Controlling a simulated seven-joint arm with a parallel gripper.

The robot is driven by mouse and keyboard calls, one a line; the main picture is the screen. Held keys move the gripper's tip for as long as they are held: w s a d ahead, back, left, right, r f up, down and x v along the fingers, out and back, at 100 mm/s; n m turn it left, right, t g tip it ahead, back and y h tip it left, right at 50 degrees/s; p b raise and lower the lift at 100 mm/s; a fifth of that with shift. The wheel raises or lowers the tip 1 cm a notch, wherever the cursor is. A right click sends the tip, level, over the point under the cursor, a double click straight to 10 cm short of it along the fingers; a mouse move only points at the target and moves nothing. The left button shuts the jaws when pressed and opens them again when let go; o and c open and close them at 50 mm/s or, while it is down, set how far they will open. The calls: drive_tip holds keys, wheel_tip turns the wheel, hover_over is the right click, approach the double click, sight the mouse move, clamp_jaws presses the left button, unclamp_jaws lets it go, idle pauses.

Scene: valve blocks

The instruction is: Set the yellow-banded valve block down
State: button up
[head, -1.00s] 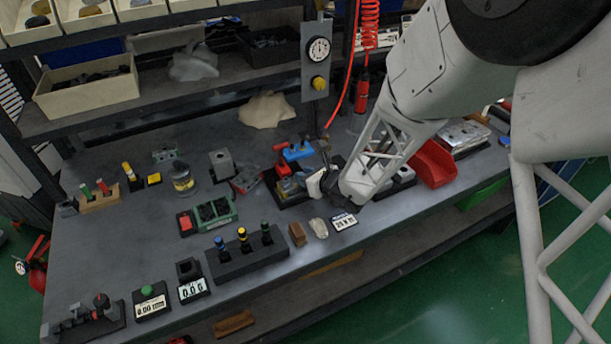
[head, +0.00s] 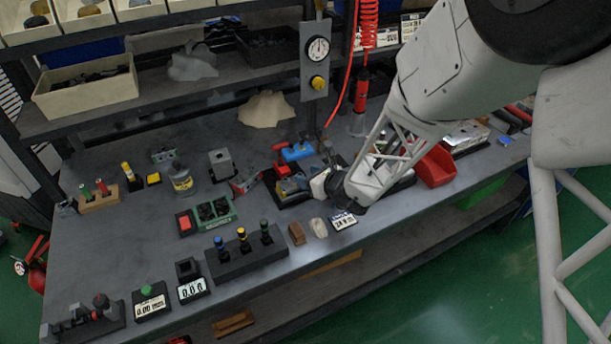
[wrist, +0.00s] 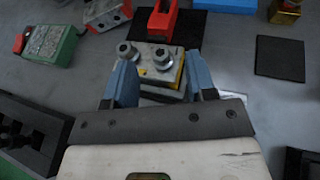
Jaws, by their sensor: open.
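The yellow-banded valve block (wrist: 152,66) is grey, with two round metal fittings on top and a yellow band along its right side. In the wrist view it sits between the two blue fingers of my gripper (wrist: 162,72), which are open, one on each side of it. A dark pad shows under its near edge; whether it rests fully on it is hard to tell. In the head view my gripper (head: 322,186) is low over the bench, beside the small block (head: 289,186) on a black pad, and partly hides that spot.
A red part (wrist: 158,20) stands just beyond the block, with a blue part (head: 298,151) behind. A grey-and-red block (head: 246,180) lies to the left. A black stand with banded pegs (head: 246,259) is at the front. A red bin (head: 435,166) stands to the right.

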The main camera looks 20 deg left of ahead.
drive_tip(key=v, duration=1)
idle(0.8)
drive_tip(key=s+d+r+n+g+h, duration=0.2)
drive_tip(key=s+d+r+n+g, duration=0.3)
drive_tip(key=s+d+r+n, duration=0.7)
drive_tip(key=s+d+r+n+h, duration=0.4)
drive_tip(key=s+d+n+h, duration=0.1)
drive_tip(key=d, duration=0.4)
drive_tip(key=s+d+r+n+t+h, duration=0.1)
drive_tip(key=s+d+r+n+h, duration=0.4)
drive_tip(key=d, duration=0.5)
drive_tip(key=shift+s+r+n+t, duration=0.25)
drive_tip(key=shift+s+n, duration=0.35)
drive_tip(key=shift+s, duration=0.6)
drive_tip(key=shift+f, duration=0.1)
